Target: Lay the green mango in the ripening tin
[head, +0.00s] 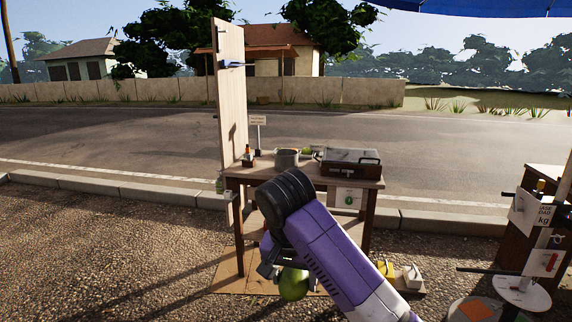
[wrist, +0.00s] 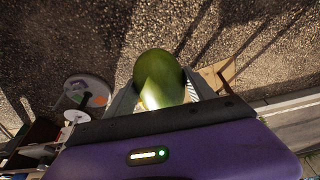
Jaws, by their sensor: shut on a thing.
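The green mango (head: 293,285) is held in my gripper (head: 280,272), low in front of the table and well away from its top. In the wrist view the mango (wrist: 160,78) sits between the two fingers of my gripper (wrist: 162,92), which is shut on it. A dark metal box (head: 347,163) with handles stands on the right of the tabletop and looks like the ripening tin. Its top looks closed, but I cannot tell for sure. A card with a green fruit picture (head: 348,198) hangs below it.
A grey pot (head: 287,158) stands left of the box, with a small green thing (head: 308,150) behind. A tall wooden board (head: 231,95) rises at the table's left end. A stand with a scale (head: 540,215) is at right. Gravel (head: 90,250) is open at left.

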